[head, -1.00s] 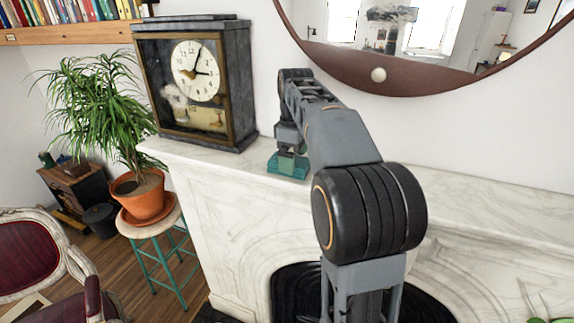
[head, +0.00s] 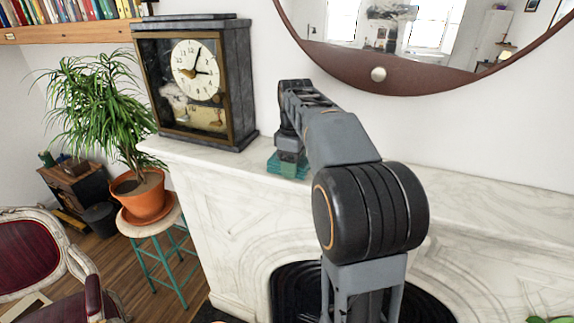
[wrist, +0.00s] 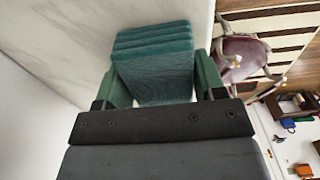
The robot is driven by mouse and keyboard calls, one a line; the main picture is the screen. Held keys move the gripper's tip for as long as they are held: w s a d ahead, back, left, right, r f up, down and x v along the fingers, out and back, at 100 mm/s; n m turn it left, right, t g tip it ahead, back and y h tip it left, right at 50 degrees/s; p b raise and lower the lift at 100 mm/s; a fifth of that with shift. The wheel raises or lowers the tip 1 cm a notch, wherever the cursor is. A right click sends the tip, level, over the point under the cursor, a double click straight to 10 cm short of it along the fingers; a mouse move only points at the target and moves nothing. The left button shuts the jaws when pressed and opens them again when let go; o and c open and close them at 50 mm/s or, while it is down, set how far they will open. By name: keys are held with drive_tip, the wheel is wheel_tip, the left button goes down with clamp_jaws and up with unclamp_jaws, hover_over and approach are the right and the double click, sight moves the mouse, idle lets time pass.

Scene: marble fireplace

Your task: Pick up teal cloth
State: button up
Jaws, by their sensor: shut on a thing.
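The teal cloth (head: 288,168) is a folded stack on the white marble mantel, to the right of the clock. In the wrist view the cloth (wrist: 155,62) shows its folded layers between the two green fingers. My gripper (wrist: 156,85) is shut on the cloth, one finger at each side. In the head view my gripper (head: 289,157) points down at the cloth from above, and my arm hides part of it. I cannot tell whether the cloth touches the mantel.
A dark clock (head: 195,85) stands on the mantel (head: 225,160) just left of my gripper. A round mirror (head: 440,75) hangs on the wall above. A potted plant (head: 140,195) on a stool stands at the left. The mantel to the right of my arm looks clear.

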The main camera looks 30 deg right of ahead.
drive_tip(key=shift+c, duration=0.5)
drive_tip(key=shift+r, duration=0.55)
drive_tip(key=r, duration=0.2)
drive_tip(key=shift+s+a+r+b, duration=0.1)
drive_tip(key=shift+a+r+b, duration=0.1)
drive_tip(key=shift+r+b, duration=0.15)
drive_tip(key=s+a+r+b, duration=0.2)
drive_tip(key=s+a+r, duration=0.7)
drive_tip(key=a, duration=0.1)
drive_tip(key=shift+r, duration=0.1)
